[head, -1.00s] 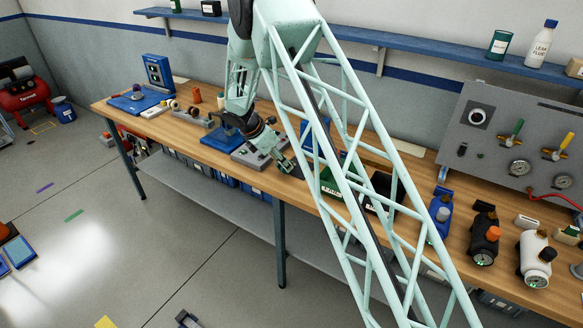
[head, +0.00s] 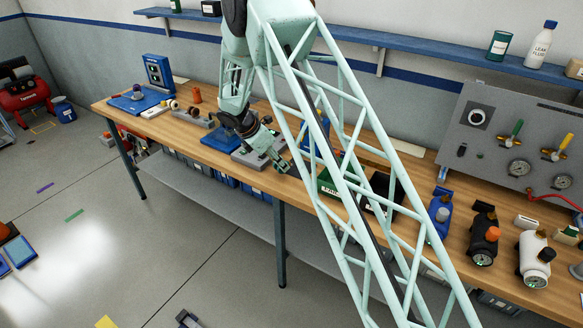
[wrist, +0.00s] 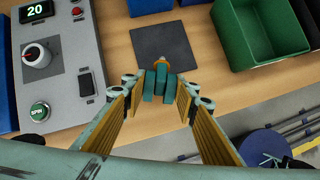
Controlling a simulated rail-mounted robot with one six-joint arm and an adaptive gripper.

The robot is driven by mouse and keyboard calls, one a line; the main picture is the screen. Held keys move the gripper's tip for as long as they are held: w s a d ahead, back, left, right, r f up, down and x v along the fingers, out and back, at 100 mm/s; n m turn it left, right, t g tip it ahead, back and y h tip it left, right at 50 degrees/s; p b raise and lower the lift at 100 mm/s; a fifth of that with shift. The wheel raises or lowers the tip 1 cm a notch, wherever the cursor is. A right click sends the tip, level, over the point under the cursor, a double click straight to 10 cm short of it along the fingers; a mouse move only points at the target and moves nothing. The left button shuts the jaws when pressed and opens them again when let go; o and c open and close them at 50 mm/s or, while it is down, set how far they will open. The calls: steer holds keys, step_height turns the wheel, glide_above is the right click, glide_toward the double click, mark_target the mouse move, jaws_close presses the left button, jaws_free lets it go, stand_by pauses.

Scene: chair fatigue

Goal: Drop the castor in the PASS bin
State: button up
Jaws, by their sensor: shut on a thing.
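The castor (wrist: 161,84) shows in the wrist view as a teal piece with a brass-coloured tip. It sits between the fingers of my gripper (wrist: 160,92), which is shut on it. In the head view my gripper (head: 284,166) is over the bench's front edge, and the castor is too small to make out there. A green bin (wrist: 222,48) lies ahead and to the right of the castor in the wrist view; it also shows in the head view (head: 325,185), partly behind my arm. I cannot read any PASS label on it.
A grey control box (wrist: 62,62) with a dial and a green button stands left of the gripper. A dark square mat (wrist: 165,42) lies on the bench ahead. A black bin (head: 381,186) stands right of the green bin. Several bottle-like units stand further right.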

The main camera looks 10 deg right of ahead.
steer(key=shift+s+a+r, duration=0.3)
steer(key=shift+a+r, duration=0.3)
steer(key=shift+a, duration=0.3)
steer(key=shift+s, duration=0.1)
